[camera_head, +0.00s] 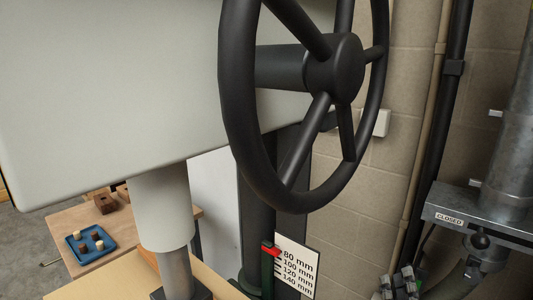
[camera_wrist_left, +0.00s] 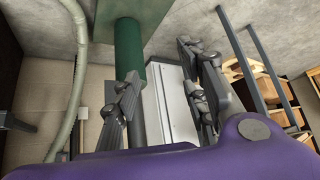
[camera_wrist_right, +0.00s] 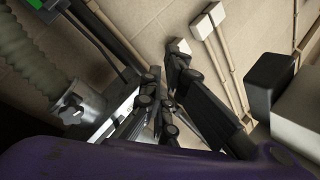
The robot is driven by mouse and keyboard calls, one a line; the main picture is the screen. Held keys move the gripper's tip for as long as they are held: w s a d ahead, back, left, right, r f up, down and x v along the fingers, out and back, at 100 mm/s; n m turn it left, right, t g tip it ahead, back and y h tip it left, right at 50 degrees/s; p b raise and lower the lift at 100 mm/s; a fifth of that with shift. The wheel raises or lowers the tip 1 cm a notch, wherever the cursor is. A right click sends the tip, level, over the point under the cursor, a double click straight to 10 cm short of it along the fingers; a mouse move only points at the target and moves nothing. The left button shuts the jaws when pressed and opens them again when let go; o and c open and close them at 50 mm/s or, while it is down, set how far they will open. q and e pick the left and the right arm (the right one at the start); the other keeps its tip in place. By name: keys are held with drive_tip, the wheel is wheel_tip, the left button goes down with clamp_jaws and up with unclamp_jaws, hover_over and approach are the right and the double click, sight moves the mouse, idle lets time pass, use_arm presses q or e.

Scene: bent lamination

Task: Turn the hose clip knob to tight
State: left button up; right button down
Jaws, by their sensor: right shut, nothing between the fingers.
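The hose clip is a grey metal band around the end of the ribbed hose (camera_wrist_right: 35,55) in the right wrist view. Its dark star-shaped hose clip knob (camera_wrist_right: 72,109) faces the camera. My right gripper (camera_wrist_right: 165,75) is shut and empty, to the right of the knob and apart from it. In the head view my right gripper (camera_head: 400,284) shows at the bottom edge, left of the metal duct (camera_head: 515,150). The clip's setting cannot be read. My left gripper (camera_wrist_left: 160,85) is open and empty in the left wrist view; the head view does not show it.
A large black handwheel (camera_head: 240,130) and a pale machine housing (camera_head: 100,90) fill much of the head view. A metal plate labelled CLOSED (camera_head: 450,217) sits on the duct. A blue tray (camera_head: 75,260) lies on a wooden table at left.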

drive_tip(key=s+d+f+m+g+h, duration=0.1)
drive_tip(key=d+f+m+g+h, duration=0.1)
drive_tip(key=d+f+h, duration=0.15)
drive_tip(key=m+g+h, duration=0.4)
drive_tip(key=m, duration=0.2)
approach(472, 276)
wheel_tip(472, 276, down, 3)
drive_tip(key=w, duration=0.2)
use_arm(q)
drive_tip(key=shift+w+a+r, duration=0.15)
drive_tip(key=shift+w+r, duration=0.3)
drive_tip(key=shift+r, duration=0.15)
use_arm(e)
drive_tip(key=x, duration=0.6)
use_arm(q)
drive_tip(key=shift+w+r+t, duration=0.2)
drive_tip(key=shift+w+t, duration=0.1)
use_arm(e)
drive_tip(key=shift+w+y, duration=0.15)
drive_tip(key=shift+y, duration=0.1)
drive_tip(key=shift+d+r, duration=0.1)
